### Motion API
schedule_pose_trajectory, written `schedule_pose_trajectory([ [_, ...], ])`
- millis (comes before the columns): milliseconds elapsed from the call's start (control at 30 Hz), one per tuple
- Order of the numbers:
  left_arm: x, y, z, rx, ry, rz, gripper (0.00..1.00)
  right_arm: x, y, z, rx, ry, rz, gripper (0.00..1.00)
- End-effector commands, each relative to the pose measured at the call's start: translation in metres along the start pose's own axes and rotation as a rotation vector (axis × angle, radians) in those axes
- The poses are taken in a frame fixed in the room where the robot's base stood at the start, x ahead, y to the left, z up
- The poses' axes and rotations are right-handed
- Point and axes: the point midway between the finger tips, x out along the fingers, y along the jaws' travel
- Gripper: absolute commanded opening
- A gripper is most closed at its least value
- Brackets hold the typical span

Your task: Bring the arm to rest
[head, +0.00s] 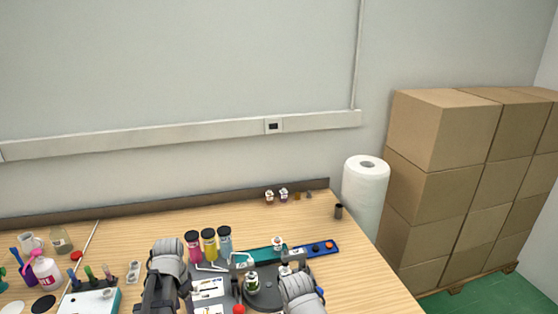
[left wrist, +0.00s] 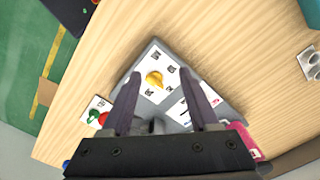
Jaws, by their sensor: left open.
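My left gripper (left wrist: 157,98) is open in the left wrist view, with its two dark fingers apart. Nothing is seen held between them. Beyond the fingers is a grey tray (left wrist: 232,112) with white printed cards and a yellow piece. In the head view my left arm (head: 166,268) comes up at the lower middle; its fingertips cannot be made out there. The right gripper's fingers are not seen.
Pink, yellow and blue-grey capped bottles (head: 209,243) stand behind my arms on the wooden table (head: 150,235). Bottles, cups and a pen box (head: 95,300) crowd the left. A paper roll (head: 365,190) and stacked cartons (head: 440,130) stand at the right. The table's back middle is clear.

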Motion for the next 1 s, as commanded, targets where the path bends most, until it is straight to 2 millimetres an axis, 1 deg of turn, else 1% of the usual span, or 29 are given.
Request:
schedule_pose_trajectory([
  [33, 0.001, 0.008, -0.001, -0.002, -0.002, -0.001, 0.61, 0.001, 0.000, 0.000, 0.000, 0.000, 0.000, 0.50],
  [167, 0.002, 0.027, -0.007, -0.014, -0.009, -0.004, 0.61, 0.002, 0.000, 0.000, 0.000, 0.000, 0.000, 0.50],
  [267, 0.003, 0.048, -0.012, -0.025, -0.016, -0.009, 0.61, 0.003, 0.000, 0.000, 0.000, 0.000, 0.000, 0.50],
  [367, 0.004, 0.073, -0.016, -0.042, -0.024, -0.014, 0.61, 0.005, 0.000, 0.000, 0.000, 0.000, 0.000, 0.50],
  [467, 0.005, 0.103, -0.020, -0.062, -0.033, -0.022, 0.61, 0.006, -0.001, 0.000, 0.000, 0.000, 0.000, 0.50],
  [567, 0.007, 0.140, -0.021, -0.085, -0.043, -0.034, 0.61, 0.009, -0.001, 0.000, 0.000, 0.000, 0.000, 0.50],
  [600, 0.008, 0.157, -0.021, -0.097, -0.046, -0.041, 0.61, 0.010, -0.001, 0.000, 0.000, 0.000, 0.000, 0.50],
  [700, 0.010, 0.194, -0.018, -0.126, -0.052, -0.057, 0.61, 0.012, -0.001, -0.001, 0.000, 0.000, 0.000, 0.50],
  [800, 0.011, 0.219, -0.014, -0.151, -0.056, -0.071, 0.61, 0.013, -0.001, -0.001, 0.001, 0.000, 0.000, 0.50],
  [900, 0.011, 0.233, -0.011, -0.170, -0.057, -0.080, 0.61, 0.014, -0.001, -0.001, 0.001, 0.000, 0.000, 0.50],
  [1000, 0.011, 0.240, -0.010, -0.179, -0.058, -0.084, 0.61, 0.014, -0.001, -0.001, 0.001, 0.000, 0.000, 0.50],
])
